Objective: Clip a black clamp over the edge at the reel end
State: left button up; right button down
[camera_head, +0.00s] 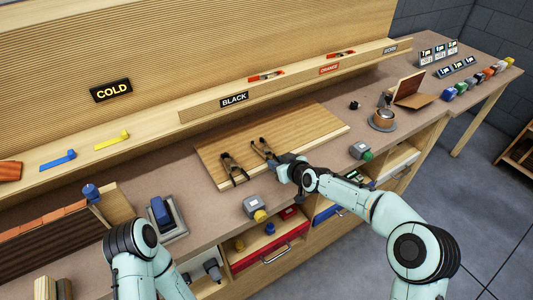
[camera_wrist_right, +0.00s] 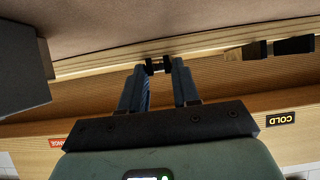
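A light wooden board (camera_head: 312,127) lies on the bench with a stack edge facing me. One black clamp (camera_head: 233,169) sits over its front edge near the left end. Most of that clamp is hidden there.
The ledge behind carries BLACK (camera_head: 234,99) and ORANGE labels. Open drawers are below.

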jog(key=shift+r, duration=0.1)
pick_arm(q)
jog(key=shift+w+r+p, duration=0.7)
jog(key=shift+r+p, duration=0.15)
jog(key=shift+r, duration=0.2)
pick_arm(e)
notch_tip(320, 180, up, 6)
jog(key=shift+f, duration=0.1)
